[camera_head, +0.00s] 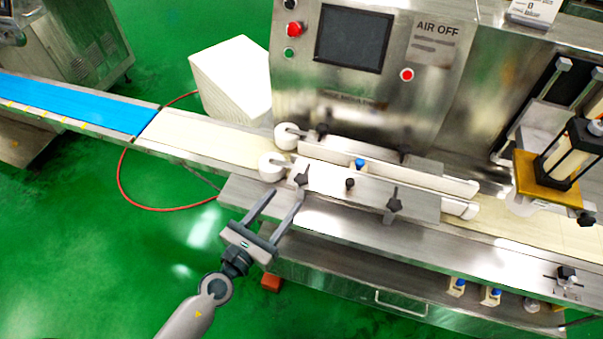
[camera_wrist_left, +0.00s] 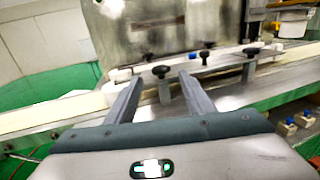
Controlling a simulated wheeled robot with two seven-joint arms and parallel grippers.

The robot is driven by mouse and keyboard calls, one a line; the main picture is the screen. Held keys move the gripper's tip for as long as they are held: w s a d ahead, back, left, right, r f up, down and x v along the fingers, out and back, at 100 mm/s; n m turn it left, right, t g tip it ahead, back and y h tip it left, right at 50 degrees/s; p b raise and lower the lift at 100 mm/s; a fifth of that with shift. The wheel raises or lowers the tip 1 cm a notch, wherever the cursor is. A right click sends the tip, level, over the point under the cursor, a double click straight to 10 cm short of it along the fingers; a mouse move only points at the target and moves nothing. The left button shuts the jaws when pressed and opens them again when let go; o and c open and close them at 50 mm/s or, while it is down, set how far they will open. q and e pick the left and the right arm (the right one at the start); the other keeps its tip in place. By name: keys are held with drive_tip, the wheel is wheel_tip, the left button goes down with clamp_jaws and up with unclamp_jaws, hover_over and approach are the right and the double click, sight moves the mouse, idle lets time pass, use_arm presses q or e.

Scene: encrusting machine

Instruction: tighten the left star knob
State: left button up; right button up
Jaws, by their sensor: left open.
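The left star knob (camera_head: 301,180) is black and sits on the front metal guide plate of the machine, just beyond the left gripper's right fingertip. In the left wrist view the same knob (camera_wrist_left: 161,72) appears between the two fingertips, ahead of them, on top of an upright post. My left gripper (camera_head: 286,191) is open and empty in front of the conveyor; its fingers also show in the left wrist view (camera_wrist_left: 161,79). I see no contact with the knob. My right gripper is not in view.
A small black knob (camera_head: 350,183) lies between the two star knobs. White rollers (camera_head: 272,167) stand left of the guide plates. A control panel with a dark screen (camera_head: 354,38) rises behind. The green floor (camera_head: 120,250) is open at the left.

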sight(297, 184)
use_arm(q)
drive_tip(key=p+x, duration=0.1)
drive_tip(key=x, duration=0.8)
drive_tip(key=shift+w+d, duration=0.15)
drive_tip(key=shift+w, duration=0.15)
drive_tip(key=c, duration=1)
